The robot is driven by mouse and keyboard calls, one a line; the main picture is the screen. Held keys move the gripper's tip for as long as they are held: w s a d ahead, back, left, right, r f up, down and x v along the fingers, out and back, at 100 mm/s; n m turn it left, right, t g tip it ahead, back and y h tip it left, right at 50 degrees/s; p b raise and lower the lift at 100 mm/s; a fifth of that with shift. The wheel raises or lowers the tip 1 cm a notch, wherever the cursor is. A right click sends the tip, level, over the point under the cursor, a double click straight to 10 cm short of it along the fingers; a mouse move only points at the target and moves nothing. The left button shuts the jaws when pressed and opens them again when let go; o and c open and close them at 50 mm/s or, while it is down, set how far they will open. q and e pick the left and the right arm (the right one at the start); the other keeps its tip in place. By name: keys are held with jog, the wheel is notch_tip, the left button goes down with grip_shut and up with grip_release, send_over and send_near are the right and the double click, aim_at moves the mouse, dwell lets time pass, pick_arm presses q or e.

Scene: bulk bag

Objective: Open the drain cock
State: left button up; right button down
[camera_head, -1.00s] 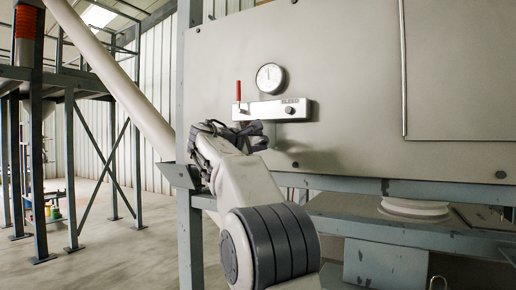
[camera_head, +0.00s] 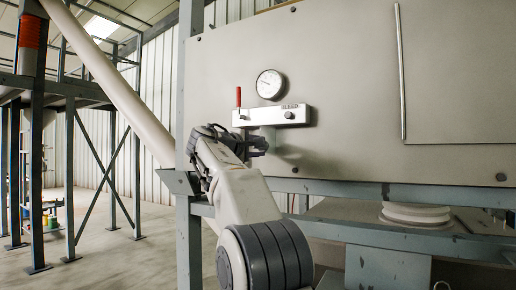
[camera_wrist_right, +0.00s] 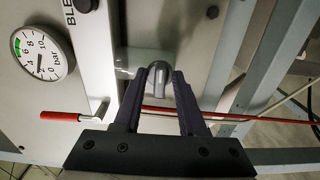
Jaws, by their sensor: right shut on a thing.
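The drain cock (camera_wrist_right: 159,90) is a small grey fitting below a pale bowl in the right wrist view. The dark fingers of my right gripper (camera_wrist_right: 160,77) stand on either side of it and are shut on it. In the head view my right gripper (camera_head: 263,144) is just under the grey-white valve panel (camera_head: 280,115), at the pale bowl (camera_head: 270,134). The gripper hides the cock there. My left gripper is not in view.
A round gauge (camera_head: 270,84) and an upright red-handled lever (camera_head: 238,98) sit at the panel, close above the gripper. A black knob (camera_head: 290,115) is on the panel's right. A grey steel post (camera_head: 189,240) stands left of my arm.

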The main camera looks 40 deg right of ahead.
jog(key=c, duration=0.8)
grip_release()
jog(key=shift+c, duration=0.2)
jog(key=b+v, duration=0.2)
jog(key=v, duration=0.8)
jog(key=shift+s+a+b, duration=0.15)
jog(key=shift+a+b, duration=0.05)
jog(key=shift+b, duration=0.15)
jog(key=shift+f, duration=0.15)
